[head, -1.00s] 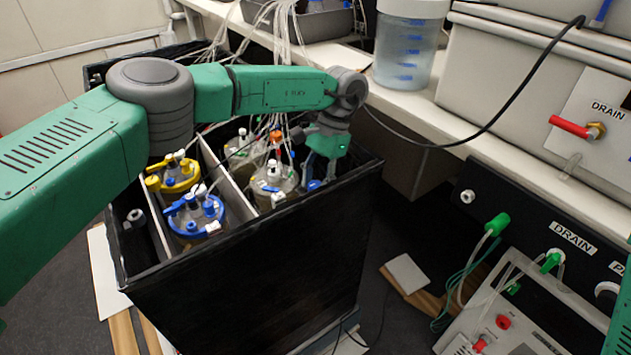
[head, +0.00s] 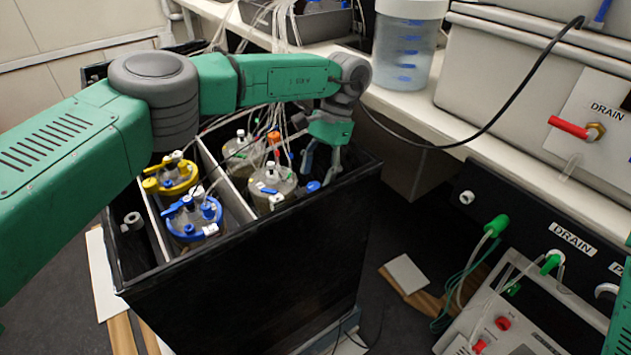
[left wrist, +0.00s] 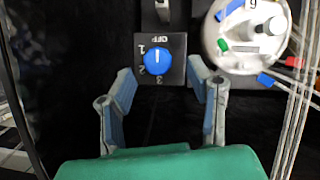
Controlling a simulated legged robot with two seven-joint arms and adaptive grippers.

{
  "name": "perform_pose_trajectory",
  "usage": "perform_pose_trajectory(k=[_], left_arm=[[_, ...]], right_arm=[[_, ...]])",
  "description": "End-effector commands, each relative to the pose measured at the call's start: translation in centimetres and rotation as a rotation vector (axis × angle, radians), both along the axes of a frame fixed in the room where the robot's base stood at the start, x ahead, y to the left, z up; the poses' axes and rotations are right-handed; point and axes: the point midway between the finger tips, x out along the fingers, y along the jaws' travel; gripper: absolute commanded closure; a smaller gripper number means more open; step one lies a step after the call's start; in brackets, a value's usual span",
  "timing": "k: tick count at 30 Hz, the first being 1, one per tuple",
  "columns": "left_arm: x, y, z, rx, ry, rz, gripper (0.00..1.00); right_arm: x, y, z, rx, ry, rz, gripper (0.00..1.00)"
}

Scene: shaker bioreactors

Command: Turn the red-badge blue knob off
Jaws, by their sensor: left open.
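A blue knob (head: 313,186) sits inside the right end of the black box. In the left wrist view the blue knob (left wrist: 157,61) is on a dark plate marked OFF, 1, 2 and 3. Its white mark lies along the OFF–3 line, on the OFF side. I cannot make out a red badge. My left gripper (head: 321,163) points down into the box above the knob. In the left wrist view the left gripper (left wrist: 161,74) is open and empty, its fingers on either side of the knob, apart from it. My right gripper is out of view.
Next to the knob stands a white-lidded vessel (left wrist: 246,35) with blue fittings and tubes. The black box (head: 250,270) also holds a yellow-ringed vessel (head: 171,176) and a blue-ringed vessel (head: 194,216). Thin tubes hang close to my wrist. The box's right wall is near the fingers.

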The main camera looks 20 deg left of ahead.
Motion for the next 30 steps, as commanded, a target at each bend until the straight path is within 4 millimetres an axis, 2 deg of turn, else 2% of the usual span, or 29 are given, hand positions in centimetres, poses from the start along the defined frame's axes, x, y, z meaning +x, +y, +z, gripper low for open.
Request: perform_pose_trajectory(k=[3,9,21,23,30], left_arm=[[0.9,-0.5,2.0,0.000,-0.002,0.001,0.54],[1.7,-0.8,3.8,0.000,-0.001,0.001,0.54],[1.8,-0.9,4.4,0.000,0.000,-0.001,0.54],[1.8,-0.9,4.9,0.000,0.000,-0.001,0.54],[1.8,-0.9,9.3,0.000,-0.001,0.000,0.54]], right_arm=[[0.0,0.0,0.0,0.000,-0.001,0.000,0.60],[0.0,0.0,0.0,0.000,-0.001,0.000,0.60],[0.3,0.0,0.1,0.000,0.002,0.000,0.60],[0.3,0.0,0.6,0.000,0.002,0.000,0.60],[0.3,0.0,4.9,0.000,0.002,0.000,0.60]])
